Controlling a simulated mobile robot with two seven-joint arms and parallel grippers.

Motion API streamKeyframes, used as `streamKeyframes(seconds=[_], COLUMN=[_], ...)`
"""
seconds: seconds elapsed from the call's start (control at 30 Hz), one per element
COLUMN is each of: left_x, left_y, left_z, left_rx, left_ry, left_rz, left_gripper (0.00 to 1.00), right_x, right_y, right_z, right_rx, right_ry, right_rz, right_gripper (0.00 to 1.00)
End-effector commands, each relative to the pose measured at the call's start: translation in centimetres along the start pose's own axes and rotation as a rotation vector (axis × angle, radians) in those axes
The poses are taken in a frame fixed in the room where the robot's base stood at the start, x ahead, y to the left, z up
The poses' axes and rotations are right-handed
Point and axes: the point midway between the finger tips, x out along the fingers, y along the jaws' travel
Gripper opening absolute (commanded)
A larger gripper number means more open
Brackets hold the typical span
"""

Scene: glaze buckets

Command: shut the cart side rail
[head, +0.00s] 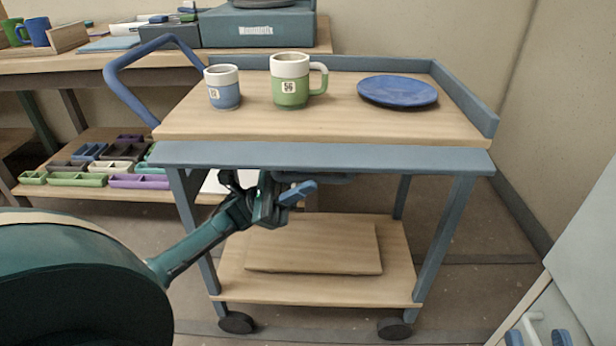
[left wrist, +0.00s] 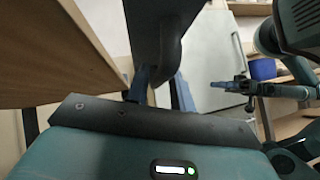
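The cart's front side rail (head: 330,157) is a long blue-grey strip along the near edge of the wooden cart top (head: 400,125). It sits folded down, below the top's surface. My left gripper (head: 303,192) is below this rail, in front of the cart, with its blue fingertips pointing right. Whether it touches the rail is unclear. In the left wrist view a dark upright shape hides much of its finger area, so its opening is unclear. My right gripper (head: 538,340) shows its two blue fingertips apart at the bottom right, by a white cabinet.
A blue mug (head: 224,92), a green mug (head: 291,88) and a blue plate (head: 398,91) stand on the cart top. The back rail (head: 370,64) and right rail (head: 465,100) stand upright. A board (head: 315,250) lies on the lower shelf. The white cabinet (head: 590,250) stands at right.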

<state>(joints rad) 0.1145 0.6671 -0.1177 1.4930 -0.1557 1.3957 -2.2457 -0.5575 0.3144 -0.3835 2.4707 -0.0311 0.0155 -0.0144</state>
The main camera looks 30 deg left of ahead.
Motion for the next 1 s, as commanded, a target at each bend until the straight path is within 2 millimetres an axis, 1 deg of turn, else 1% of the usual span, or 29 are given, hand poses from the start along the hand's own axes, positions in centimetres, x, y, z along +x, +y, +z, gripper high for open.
streamKeyframes(seconds=[0.03,0.13,0.4,0.47,0.7,1.0], left_x=[0.53,1.07,1.24,1.24,1.22,1.30], left_y=[-0.02,-0.03,-0.03,-0.03,-0.03,-0.04], left_z=[0.03,0.01,-0.02,-0.02,-0.03,0.07], left_rx=[0.000,-0.001,-0.001,-0.001,-0.002,-0.011], left_ry=[-0.001,-0.001,0.000,0.000,0.000,0.000], left_rz=[-0.002,0.000,0.001,0.001,0.001,0.011], left_gripper=[0.23,0.23,0.23,0.19,0.00,0.00], right_x=[-0.01,-0.01,-0.01,-0.01,-0.01,0.06], right_y=[0.00,0.00,0.01,0.02,0.02,0.04], right_z=[0.03,0.05,0.03,0.03,0.04,-0.16], right_rx=[0.001,0.001,0.000,0.000,0.000,0.002], right_ry=[-0.001,-0.002,-0.001,-0.001,-0.001,-0.005], right_rz=[0.000,0.000,0.000,0.000,0.000,0.000], right_gripper=[0.36,0.36,0.36,0.36,0.36,0.36])
